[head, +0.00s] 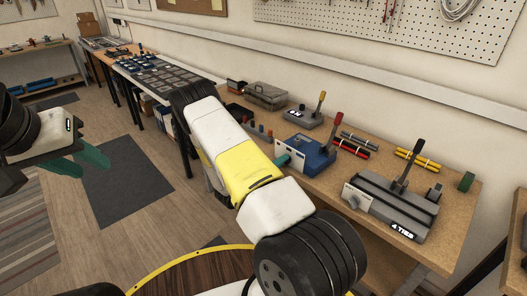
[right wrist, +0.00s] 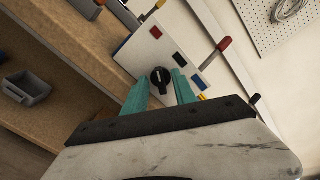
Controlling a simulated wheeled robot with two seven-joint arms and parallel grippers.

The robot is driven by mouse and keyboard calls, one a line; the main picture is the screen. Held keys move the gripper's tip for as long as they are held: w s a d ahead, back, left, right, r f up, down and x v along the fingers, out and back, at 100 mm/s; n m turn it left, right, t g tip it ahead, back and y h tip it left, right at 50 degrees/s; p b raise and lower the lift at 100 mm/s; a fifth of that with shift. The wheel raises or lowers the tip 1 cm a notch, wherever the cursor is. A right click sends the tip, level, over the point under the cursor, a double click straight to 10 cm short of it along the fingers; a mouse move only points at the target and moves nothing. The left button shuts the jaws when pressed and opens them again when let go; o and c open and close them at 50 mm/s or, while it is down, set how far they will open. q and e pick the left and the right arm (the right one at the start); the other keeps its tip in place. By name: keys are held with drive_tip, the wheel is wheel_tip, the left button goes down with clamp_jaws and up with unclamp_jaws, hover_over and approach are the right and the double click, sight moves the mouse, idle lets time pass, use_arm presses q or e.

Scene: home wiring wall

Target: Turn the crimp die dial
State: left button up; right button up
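The crimp die dial (right wrist: 160,76) is a round black knob with a light mark, on the white front panel (right wrist: 148,48) of a blue machine (head: 312,157) with a red-tipped lever. My right gripper (right wrist: 160,84) is open. Its teal fingers lie either side of the dial in the right wrist view, with visible gaps; whether the tips reach its depth is unclear. In the head view one teal finger (head: 283,160) shows at the machine's front, and the dial is not distinguishable. My left gripper (head: 84,163) is open and empty over the floor at the left.
A grey machine marked "4 TIES" (head: 400,205) with its own knob stands to the right on the workbench. A grey machine with a yellow lever (head: 303,118) and a grey toolbox (head: 266,95) stand behind. Red and yellow bundles lie near the wall.

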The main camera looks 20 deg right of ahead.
clamp_jaws()
drive_tip(key=shift+m, duration=0.3)
drive_tip(key=m, duration=1.1)
drive_tip(key=shift+s, duration=0.15)
idle(0.5)
unclamp_jaws()
drive_tip(key=shift+m, duration=0.3)
